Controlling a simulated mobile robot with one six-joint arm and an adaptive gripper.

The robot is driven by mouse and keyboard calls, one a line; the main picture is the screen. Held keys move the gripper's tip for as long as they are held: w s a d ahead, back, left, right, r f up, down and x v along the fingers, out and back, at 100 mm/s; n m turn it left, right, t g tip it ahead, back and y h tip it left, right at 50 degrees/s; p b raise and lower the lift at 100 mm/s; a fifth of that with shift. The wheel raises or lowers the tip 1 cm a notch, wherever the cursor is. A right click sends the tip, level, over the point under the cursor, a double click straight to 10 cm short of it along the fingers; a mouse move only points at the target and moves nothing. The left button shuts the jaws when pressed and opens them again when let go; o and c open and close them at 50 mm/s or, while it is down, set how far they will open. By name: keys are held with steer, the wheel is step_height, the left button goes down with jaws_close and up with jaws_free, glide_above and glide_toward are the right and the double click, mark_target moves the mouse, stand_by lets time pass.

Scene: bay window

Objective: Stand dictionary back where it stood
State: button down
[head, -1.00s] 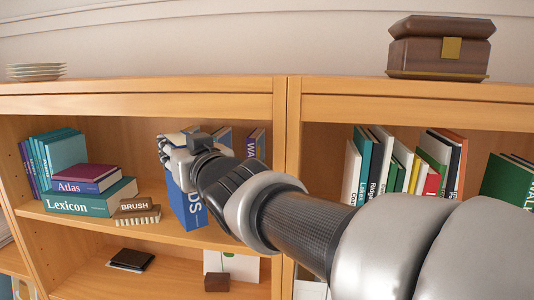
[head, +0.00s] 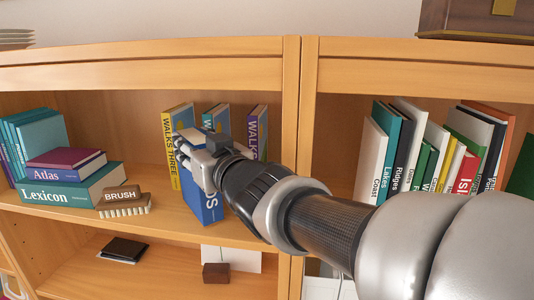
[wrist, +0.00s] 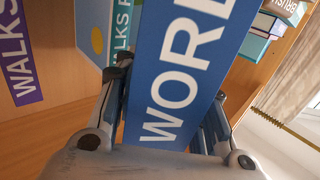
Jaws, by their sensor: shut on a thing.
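The dictionary is a thick blue book (head: 208,203) with white lettering, upright in the left bay of the shelf in the head view. Its spine, reading "WORD", fills the middle of the wrist view (wrist: 185,65). My gripper (head: 203,158) is shut on it near its top, with a finger on each side in the wrist view (wrist: 160,112). The yellow-spined "Walks Three" book (head: 172,150) stands just left of and behind it. A purple-spined Walks book (head: 256,135) stands to the right. Whether the dictionary's base touches the shelf, I cannot tell.
A brush (head: 123,203) lies left of the dictionary, beside the Lexicon (head: 75,192) with the Atlas (head: 65,162) on it. A wooden upright (head: 298,160) divides the bays. Several books (head: 400,150) stand in the right bay.

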steer(key=shift+f, duration=0.3)
steer(key=c, duration=1.5)
jaws_free()
steer(key=shift+f, duration=0.2)
steer(key=shift+o, duration=1.3)
steer(key=shift+a, duration=0.2)
steer(key=shift+o, duration=1)
steer(key=shift+d, duration=0.1)
